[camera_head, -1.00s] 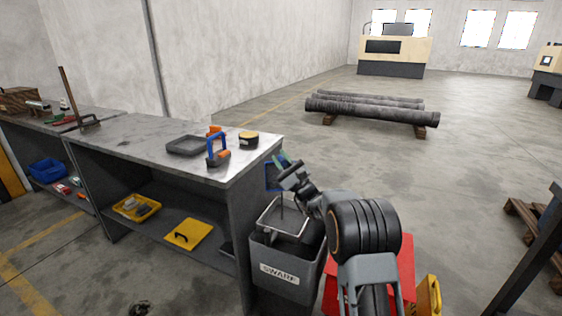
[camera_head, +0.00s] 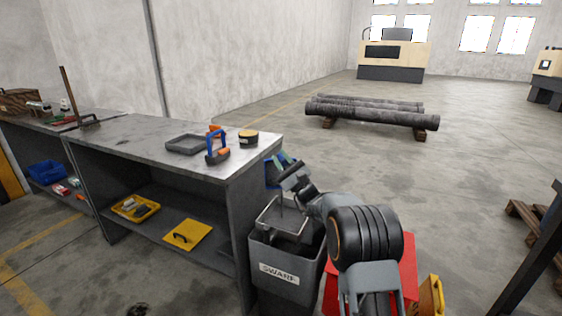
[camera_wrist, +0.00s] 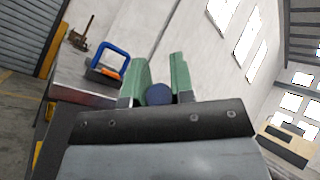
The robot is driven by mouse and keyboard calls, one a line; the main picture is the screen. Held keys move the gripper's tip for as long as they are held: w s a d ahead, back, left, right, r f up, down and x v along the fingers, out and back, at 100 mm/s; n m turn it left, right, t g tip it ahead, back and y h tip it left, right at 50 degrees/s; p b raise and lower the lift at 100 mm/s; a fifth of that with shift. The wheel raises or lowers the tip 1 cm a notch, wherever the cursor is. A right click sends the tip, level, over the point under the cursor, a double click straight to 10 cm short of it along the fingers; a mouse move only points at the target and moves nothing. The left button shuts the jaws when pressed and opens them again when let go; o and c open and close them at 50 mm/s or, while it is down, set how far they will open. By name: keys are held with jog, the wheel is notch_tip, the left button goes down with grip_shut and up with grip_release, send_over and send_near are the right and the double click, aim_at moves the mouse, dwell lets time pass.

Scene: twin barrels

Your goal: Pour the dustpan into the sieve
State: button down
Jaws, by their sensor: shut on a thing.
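My gripper (camera_head: 288,163) is shut on the blue dustpan (camera_head: 273,176), beside the bench's right end and above the bin. Only part of the dustpan shows in the head view, partly behind the gripper. In the wrist view, the green fingers (camera_wrist: 160,78) stand on both sides of a round blue end, which looks like the dustpan's handle (camera_wrist: 158,94). The pan and its contents are hidden there. The sieve (camera_head: 266,219) appears as a grey-rimmed frame on top of the grey SWARF bin (camera_head: 284,283), below the gripper. Its contents cannot be made out.
The workbench (camera_head: 120,150) on the left holds a grey tray (camera_head: 186,144), a blue-handled tool (camera_head: 216,150) and a round yellow-black item (camera_head: 248,138). A red box (camera_head: 408,260) is close to my arm. Pipes (camera_head: 372,112) lie farther back. Open floor lies beyond the bin.

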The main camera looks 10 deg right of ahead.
jog(key=shift+s+a+f+n+g+y+b, duration=0.1)
jog(key=shift+s+f+n+g+y+b, duration=0.1)
jog(key=shift+s+n+y+b, duration=0.4)
jog(key=shift+s+f+n+g+y+b, duration=0.1)
jog(key=shift+f+n+g+y+b, duration=0.15)
jog(key=shift+b, duration=0.6)
